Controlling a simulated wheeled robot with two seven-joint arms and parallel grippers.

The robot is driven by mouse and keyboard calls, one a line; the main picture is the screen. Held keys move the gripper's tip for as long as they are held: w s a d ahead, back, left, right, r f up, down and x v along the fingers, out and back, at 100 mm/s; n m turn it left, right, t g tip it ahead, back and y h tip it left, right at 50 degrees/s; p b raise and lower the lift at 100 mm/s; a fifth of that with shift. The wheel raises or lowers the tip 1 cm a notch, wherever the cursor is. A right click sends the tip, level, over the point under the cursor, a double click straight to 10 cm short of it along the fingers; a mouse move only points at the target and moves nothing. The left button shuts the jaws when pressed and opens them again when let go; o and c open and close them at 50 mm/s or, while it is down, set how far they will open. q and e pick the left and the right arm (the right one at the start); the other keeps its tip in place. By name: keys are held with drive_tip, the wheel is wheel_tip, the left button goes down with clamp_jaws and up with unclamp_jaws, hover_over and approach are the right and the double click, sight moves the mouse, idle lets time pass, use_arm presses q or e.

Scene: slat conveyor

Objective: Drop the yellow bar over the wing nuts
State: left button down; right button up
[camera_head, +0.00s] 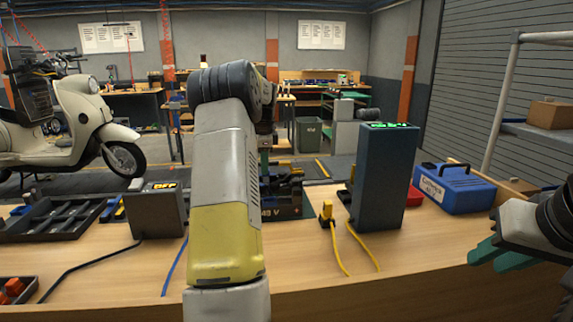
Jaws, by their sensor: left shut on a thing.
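My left arm rises through the middle of the view and hides most of what is behind it. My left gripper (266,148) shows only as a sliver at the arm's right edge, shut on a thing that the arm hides. A small yellow piece (284,164) shows just right of it, above a dark unit; I cannot tell if this is the yellow bar. I cannot make out the wing nuts. My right gripper (484,254), with teal fingers, is at the right over the table's front part, apart from other things. I cannot tell its opening.
The dark unit (288,204) stands behind my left arm. Right of it are a yellow plug (327,210) with cable, a tall dark box (384,180) and a blue toolbox (452,188). A grey box (155,212) and black tray (70,220) stand left. The front right tabletop is clear.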

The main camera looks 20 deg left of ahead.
use_arm(q)
drive_tip(key=shift+f, duration=1.4)
drive_tip(key=c, duration=1.4)
unclamp_jaws()
drive_tip(key=shift+o, duration=0.2)
wheel_tip(320, 180, up, 8)
drive_tip(key=s, duration=0.1)
drive_tip(key=shift+s+d+f, duration=0.15)
drive_tip(key=shift+d, duration=0.25)
